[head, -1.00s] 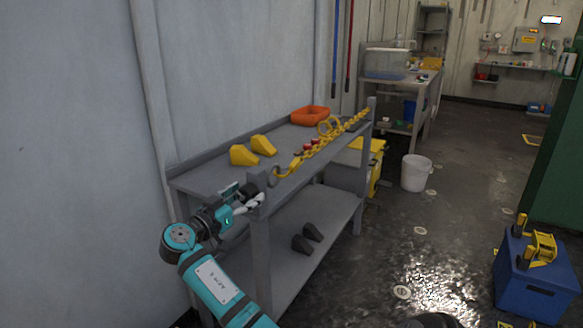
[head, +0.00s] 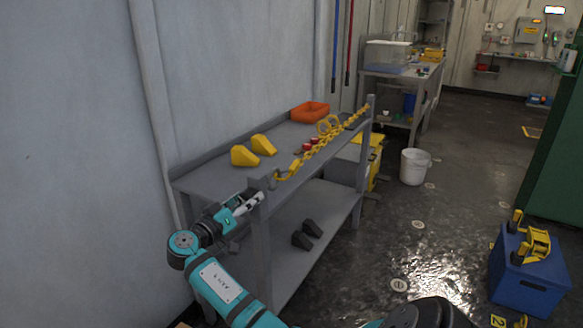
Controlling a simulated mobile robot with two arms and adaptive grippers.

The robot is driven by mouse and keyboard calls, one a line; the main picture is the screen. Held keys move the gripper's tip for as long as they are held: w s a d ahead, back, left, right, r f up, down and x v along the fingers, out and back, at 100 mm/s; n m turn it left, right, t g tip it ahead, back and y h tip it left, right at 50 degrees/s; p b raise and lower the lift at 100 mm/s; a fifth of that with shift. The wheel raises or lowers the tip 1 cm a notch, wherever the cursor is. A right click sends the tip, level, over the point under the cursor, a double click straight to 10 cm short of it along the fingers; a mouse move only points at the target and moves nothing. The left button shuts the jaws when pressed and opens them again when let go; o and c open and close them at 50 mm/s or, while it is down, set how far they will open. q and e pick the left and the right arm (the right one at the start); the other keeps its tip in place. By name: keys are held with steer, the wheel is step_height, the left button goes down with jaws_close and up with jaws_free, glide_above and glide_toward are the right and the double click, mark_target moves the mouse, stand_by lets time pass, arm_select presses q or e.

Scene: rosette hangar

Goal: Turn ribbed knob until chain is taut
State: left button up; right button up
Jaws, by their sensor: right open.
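A yellow chain (head: 318,151) runs along the front edge of the grey bench (head: 213,178), from near its close corner post to its far post. It looks slightly uneven; I cannot tell how slack it is.
Two yellow wedges (head: 244,156), an orange tray (head: 310,111) and small red items (head: 308,146) are on the bench top. Dark wedges (head: 302,241) lie on the lower shelf. A white bucket (head: 413,167) and blue box (head: 528,276) stand on the floor. Floor between them is free.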

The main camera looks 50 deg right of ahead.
arm_select(q)
steer(key=s+a+p, duration=0.1)
steer(key=s+p, duration=0.2)
steer(key=s, duration=0.3)
arm_select(e)
steer(key=shift+r+n, duration=0.25)
steer(key=shift+n, duration=0.95)
steer(key=n+p, duration=0.7)
steer(key=shift+r+n, duration=0.1)
steer(key=shift+n, duration=0.2)
steer(key=shift+f+n+p, duration=0.2)
steer(key=shift+n+p, duration=0.35)
steer(key=shift+n, duration=0.15)
steer(key=n+p, duration=0.1)
steer(key=n, duration=0.1)
steer(key=n+p, duration=0.3)
steer(key=p, duration=0.1)
steer(key=shift+r+n, duration=0.35)
steer(key=shift+n, duration=0.05)
steer(key=shift+f+n+p, duration=0.35)
steer(key=shift+n+p, duration=0.15)
steer(key=shift+n, duration=0.6)
arm_select(q)
step_height(320, 180, up, 14)
steer(key=shift+w+r, duration=0.2)
steer(key=shift+w, duration=0.1)
arm_select(e)
steer(key=shift+f, duration=0.15)
